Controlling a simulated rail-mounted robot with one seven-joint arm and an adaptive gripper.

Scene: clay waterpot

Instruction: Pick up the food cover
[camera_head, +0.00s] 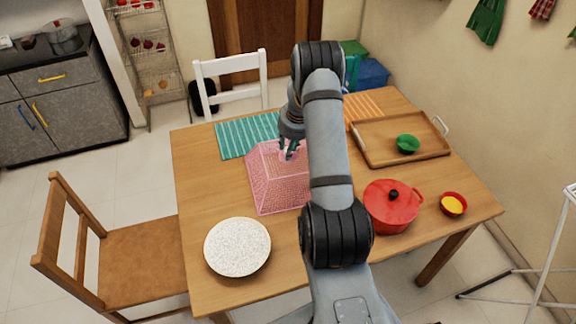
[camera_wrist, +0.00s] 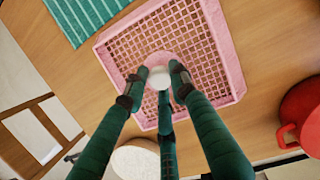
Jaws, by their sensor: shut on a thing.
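The pink mesh food cover (camera_head: 268,180) is at the middle of the wooden table, with its right side hidden behind my arm. In the wrist view the food cover (camera_wrist: 206,50) shows from above as a pink-rimmed grid with a pale round knob (camera_wrist: 159,78) at its top. My gripper (camera_head: 289,150) is above the cover at the knob. In the wrist view my gripper's dark green fingers (camera_wrist: 158,82) close around the knob from several sides. I cannot tell whether the cover's rim touches the table.
A white speckled plate (camera_head: 237,247) is in front of the cover. A red pot (camera_head: 391,206) and a small red bowl (camera_head: 453,204) stand to the right. A wooden tray (camera_head: 372,150) with a green bowl (camera_head: 407,144) is at the back right. A teal striped mat (camera_head: 232,141) lies behind the cover.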

